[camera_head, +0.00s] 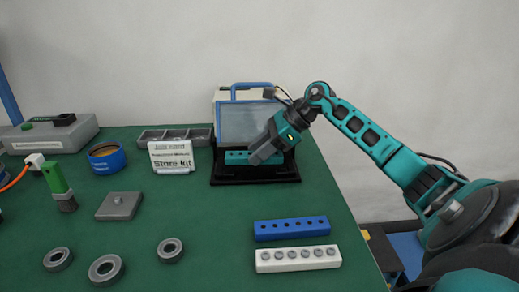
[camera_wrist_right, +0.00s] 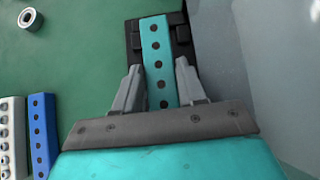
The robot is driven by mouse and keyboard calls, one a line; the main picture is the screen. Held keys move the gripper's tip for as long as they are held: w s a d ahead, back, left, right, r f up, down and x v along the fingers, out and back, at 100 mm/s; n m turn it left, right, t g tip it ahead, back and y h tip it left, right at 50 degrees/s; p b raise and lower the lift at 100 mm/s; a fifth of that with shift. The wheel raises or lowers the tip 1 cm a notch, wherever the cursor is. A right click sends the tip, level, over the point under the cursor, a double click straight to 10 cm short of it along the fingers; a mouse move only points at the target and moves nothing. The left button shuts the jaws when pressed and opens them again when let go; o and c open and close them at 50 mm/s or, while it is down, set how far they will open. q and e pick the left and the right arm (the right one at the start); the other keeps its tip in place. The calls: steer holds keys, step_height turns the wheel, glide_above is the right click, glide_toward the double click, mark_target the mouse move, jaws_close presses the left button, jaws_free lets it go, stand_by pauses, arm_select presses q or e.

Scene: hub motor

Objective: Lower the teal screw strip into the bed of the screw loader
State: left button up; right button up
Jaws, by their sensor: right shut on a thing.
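The teal screw strip (camera_head: 236,157) is a long bar with a row of dark holes. It is at the black bed of the screw loader (camera_head: 256,178), a machine with a grey-blue front panel and blue handle. My right gripper (camera_head: 258,158) is shut on the strip. In the right wrist view the strip (camera_wrist_right: 157,60) runs between the two grey fingers (camera_wrist_right: 158,90) and lies over the black bed (camera_wrist_right: 183,40). I cannot tell whether the strip touches the bed floor. My left gripper is not in view.
A blue strip (camera_head: 291,228) and a white strip (camera_head: 298,259) lie on the green table (camera_head: 215,230) in front. A white sign (camera_head: 171,157) and grey tray (camera_head: 175,136) stand left of the loader. Several grey rings lie at front left.

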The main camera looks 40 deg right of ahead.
steer(key=f, duration=0.2)
steer(key=shift+s+f, duration=0.2)
steer(key=shift+f, duration=0.1)
steer(key=o, duration=1.3)
steer(key=shift+d, duration=0.1)
steer(key=shift+r, duration=0.1)
step_height(320, 180, up, 18)
steer(key=p, duration=1.5)
steer(key=shift+n+g+y, duration=0.5)
steer(key=shift+n+g, duration=0.4)
steer(key=a, duration=0.8)
steer(key=s+a+p, duration=0.1)
steer(key=a, duration=0.8)
steer(key=a+p, duration=0.1)
steer(key=a, duration=0.8)
steer(key=shift+s+a+f, duration=0.25)
steer(key=shift+s, duration=0.1)
